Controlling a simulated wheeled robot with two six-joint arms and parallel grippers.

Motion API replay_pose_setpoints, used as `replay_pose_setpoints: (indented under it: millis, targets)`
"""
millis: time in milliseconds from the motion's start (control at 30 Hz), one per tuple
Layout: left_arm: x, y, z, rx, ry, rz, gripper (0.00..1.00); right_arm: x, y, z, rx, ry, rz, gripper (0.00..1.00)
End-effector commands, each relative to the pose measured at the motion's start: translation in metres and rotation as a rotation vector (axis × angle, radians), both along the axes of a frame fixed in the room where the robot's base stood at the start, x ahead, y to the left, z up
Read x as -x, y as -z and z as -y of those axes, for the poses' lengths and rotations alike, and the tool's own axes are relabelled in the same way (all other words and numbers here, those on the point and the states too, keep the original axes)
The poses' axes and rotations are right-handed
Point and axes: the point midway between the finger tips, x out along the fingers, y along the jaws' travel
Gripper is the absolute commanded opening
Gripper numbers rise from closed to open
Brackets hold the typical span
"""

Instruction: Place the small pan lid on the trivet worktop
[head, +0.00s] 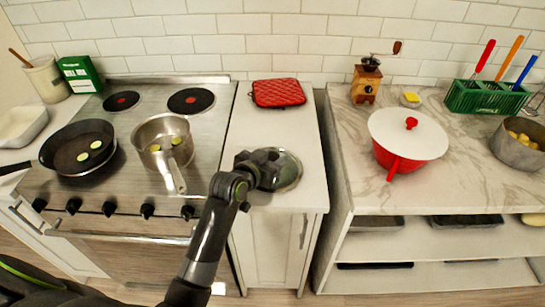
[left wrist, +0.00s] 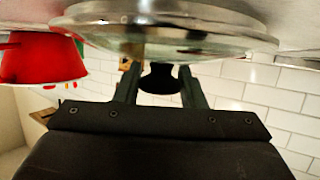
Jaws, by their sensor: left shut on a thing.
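The small pan lid (head: 287,172) is clear glass with a metal rim. It is over the front part of the narrow middle worktop (head: 262,134), which bears a red quilted trivet (head: 279,93) at its back. My left gripper (head: 257,168) is shut on the lid's knob. The left wrist view shows the lid (left wrist: 165,28) level, with its black knob (left wrist: 160,79) between the fingers of my left gripper (left wrist: 157,88). I cannot tell whether the lid touches the worktop. My right gripper is not in view.
Left is the stove (head: 95,190) with a black frying pan (head: 70,155) and a steel saucepan (head: 163,133). Right, across a gap, a marble counter (head: 375,190) bears a red pot (head: 400,164) with a white lid. The worktop between trivet and pan lid is clear.

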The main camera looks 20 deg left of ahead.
Motion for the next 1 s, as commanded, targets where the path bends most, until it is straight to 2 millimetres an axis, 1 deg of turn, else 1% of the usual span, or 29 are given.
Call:
replay_pose_setpoints:
  millis: [167, 200, 367, 600, 733, 867, 1000]
  targets:
    - [0.0, 0.002, 0.0, 0.0, 0.0, 0.002, 0.06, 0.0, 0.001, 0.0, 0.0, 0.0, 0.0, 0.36]
    - [0.0, 0.003, 0.0, 0.0, 0.0, 0.0, 0.38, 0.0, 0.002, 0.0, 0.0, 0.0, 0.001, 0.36]
    - [0.0, 0.002, 0.0, 0.0, 0.0, 0.0, 0.58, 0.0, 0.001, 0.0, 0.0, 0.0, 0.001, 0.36]
    - [0.0, 0.002, 0.0, 0.0, 0.0, 0.0, 0.58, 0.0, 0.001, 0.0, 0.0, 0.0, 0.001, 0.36]
    - [0.001, -0.001, 0.0, 0.0, 0.0, 0.0, 0.58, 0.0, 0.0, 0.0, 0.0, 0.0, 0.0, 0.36]
    - [0.013, -0.004, -0.004, 0.001, -0.001, 0.001, 0.58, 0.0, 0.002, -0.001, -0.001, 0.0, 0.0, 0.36]
    - [0.033, -0.012, -0.008, 0.0, -0.001, 0.0, 0.58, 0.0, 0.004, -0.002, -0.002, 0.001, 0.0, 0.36]
